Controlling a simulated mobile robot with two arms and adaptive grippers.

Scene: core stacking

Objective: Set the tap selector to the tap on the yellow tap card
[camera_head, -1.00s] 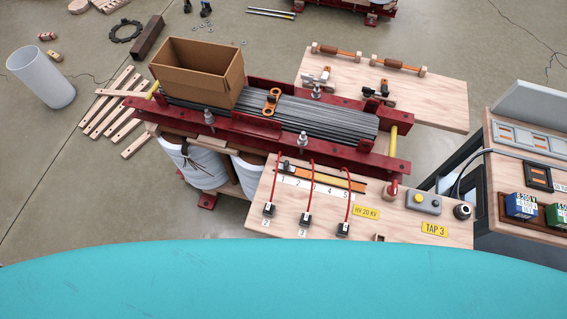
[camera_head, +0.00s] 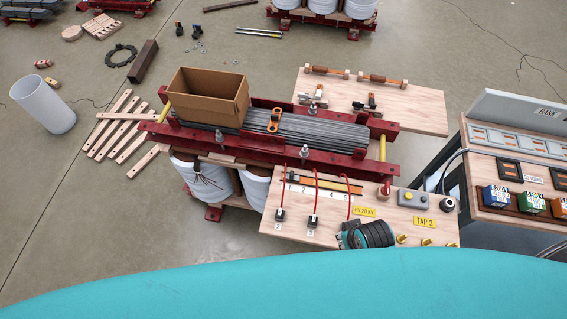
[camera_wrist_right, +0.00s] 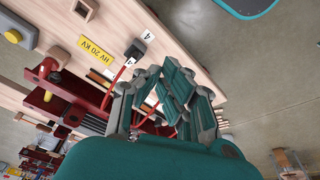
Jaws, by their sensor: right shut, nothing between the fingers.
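The yellow tap card (camera_head: 424,222) on the wooden terminal board (camera_head: 300,232) reads TAP 3. The tap selector (camera_head: 325,185) is an orange strip with a white number scale beside it, along the board's far edge. A small dark piece sits near its left end, by the 1; its exact setting is too small to tell. My right gripper (camera_head: 350,238) is over the board's near edge, left of the tap card and apart from the selector. In the wrist view the gripper (camera_wrist_right: 174,88) is shut and empty, close to a red lead (camera_wrist_right: 122,75). My left gripper is not in view.
Red leads run from the selector area to black plugs (camera_head: 280,214) with number tags. A yellow HV 20 KV card (camera_head: 365,211) and a grey button box (camera_head: 412,198) are on the board. The red clamp frame (camera_head: 345,170) borders its far side. A cardboard box (camera_head: 208,98) stands on the core.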

